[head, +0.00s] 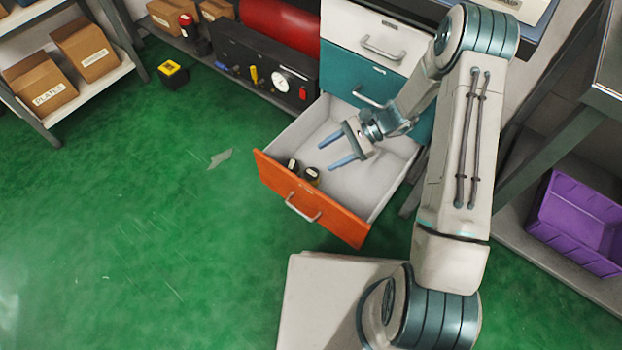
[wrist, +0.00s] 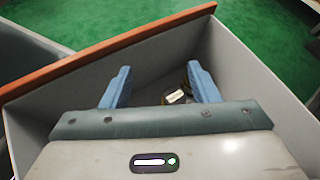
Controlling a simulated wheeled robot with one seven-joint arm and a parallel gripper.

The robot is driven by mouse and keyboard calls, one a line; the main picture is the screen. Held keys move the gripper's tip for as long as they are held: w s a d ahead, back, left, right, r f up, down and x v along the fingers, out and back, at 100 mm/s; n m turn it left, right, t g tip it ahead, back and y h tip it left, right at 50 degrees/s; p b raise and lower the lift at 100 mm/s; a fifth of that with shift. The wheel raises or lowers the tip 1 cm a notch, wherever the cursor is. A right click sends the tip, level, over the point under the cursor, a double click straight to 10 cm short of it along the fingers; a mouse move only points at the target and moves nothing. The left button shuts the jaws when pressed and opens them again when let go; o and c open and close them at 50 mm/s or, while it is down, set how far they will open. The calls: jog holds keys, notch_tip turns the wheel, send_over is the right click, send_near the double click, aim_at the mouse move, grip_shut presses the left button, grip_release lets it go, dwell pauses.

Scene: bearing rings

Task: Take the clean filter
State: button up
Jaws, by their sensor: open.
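Two small dark round items with pale labels, likely filters, stand in the open orange-fronted drawer (head: 383,185), close to its front panel; one is at the left (head: 293,164) and one at the right (head: 312,175). I cannot read their labels, so which is the clean filter is unclear. My gripper (head: 325,156) is open and empty above the drawer, its fingers pointing toward the front-left corner, apart from the items. In the wrist view my gripper (wrist: 159,68) frames the drawer floor; a pale-labelled item (wrist: 175,97) shows near the right finger, partly hidden.
The drawer's side walls and orange front (head: 330,215) rise around the items. A teal closed drawer (head: 350,70) is above. A black panel with a gauge (head: 262,72) and red cylinder (head: 280,28) stand left. A purple bin (head: 580,225) is at right. Green floor at left is mostly clear.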

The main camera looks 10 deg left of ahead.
aim_at(307, 178)
jog(key=w+f+m, duration=0.1)
jog(key=f, duration=0.3)
jog(key=w+f+m+t+y, duration=0.1)
jog(key=f, duration=0.3)
jog(key=w+f+m+p, duration=0.1)
jog(key=f, duration=0.3)
jog(key=shift+a+f+m+t+y, duration=0.4)
jog(key=shift+a+f, duration=0.15)
jog(key=shift+f, duration=0.1)
jog(key=b+x, duration=0.1)
jog(key=x, duration=0.2)
jog(key=b+x, duration=0.2)
jog(key=x, duration=0.1)
jog(key=shift+s+f, duration=0.2)
jog(key=shift+f, duration=0.2)
jog(key=shift+a, duration=0.4)
jog(key=c, duration=0.8)
